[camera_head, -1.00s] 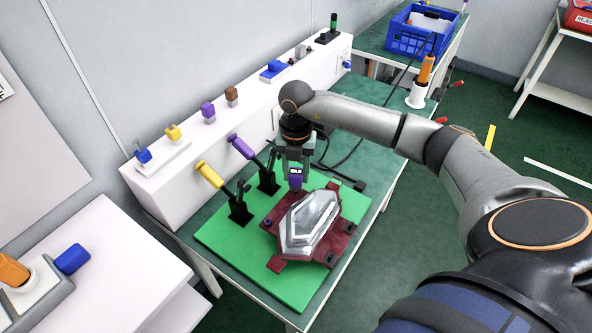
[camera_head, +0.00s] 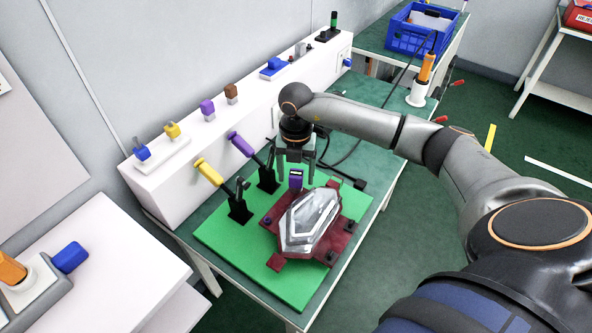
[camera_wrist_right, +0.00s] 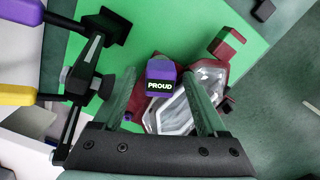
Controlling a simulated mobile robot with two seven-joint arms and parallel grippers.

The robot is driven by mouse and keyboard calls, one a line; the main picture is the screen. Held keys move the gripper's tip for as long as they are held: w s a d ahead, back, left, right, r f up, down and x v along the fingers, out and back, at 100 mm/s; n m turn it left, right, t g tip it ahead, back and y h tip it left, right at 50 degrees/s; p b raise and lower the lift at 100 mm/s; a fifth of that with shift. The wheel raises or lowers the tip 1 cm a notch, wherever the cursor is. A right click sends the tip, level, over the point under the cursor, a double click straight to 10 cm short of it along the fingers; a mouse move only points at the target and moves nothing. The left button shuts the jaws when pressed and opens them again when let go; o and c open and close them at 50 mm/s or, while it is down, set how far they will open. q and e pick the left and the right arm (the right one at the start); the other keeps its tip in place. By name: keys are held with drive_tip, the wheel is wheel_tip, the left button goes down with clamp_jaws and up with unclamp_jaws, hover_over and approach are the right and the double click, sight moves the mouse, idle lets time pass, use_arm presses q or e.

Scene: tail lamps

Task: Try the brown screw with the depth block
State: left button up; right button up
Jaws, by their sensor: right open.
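A purple block with a small dark display (camera_head: 296,179) sits at the back corner of the maroon fixture, beside the clear lamp (camera_head: 310,222). In the right wrist view this block (camera_wrist_right: 160,82) shows the word PROUD; I take it to be the depth block. My right gripper (camera_head: 296,172) is open, with its fingers apart on either side of the block. No brown screw shows at the block; what lies under it is hidden. A brown-topped piece (camera_head: 231,92) stands on the white ledge. My left gripper is not in view.
The maroon fixture (camera_head: 277,263) rests on a green mat (camera_head: 225,240). Black clamps with yellow (camera_head: 209,173) and purple (camera_head: 241,145) handles stand to the left. The white ledge (camera_head: 180,185) runs behind them, with several coloured pieces on top.

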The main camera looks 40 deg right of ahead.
sight(297, 173)
drive_tip(key=shift+r, duration=0.1)
wheel_tip(297, 173, up, 12)
drive_tip(key=shift+r+b, duration=0.2)
drive_tip(key=shift+b, duration=0.15)
idle(0.9)
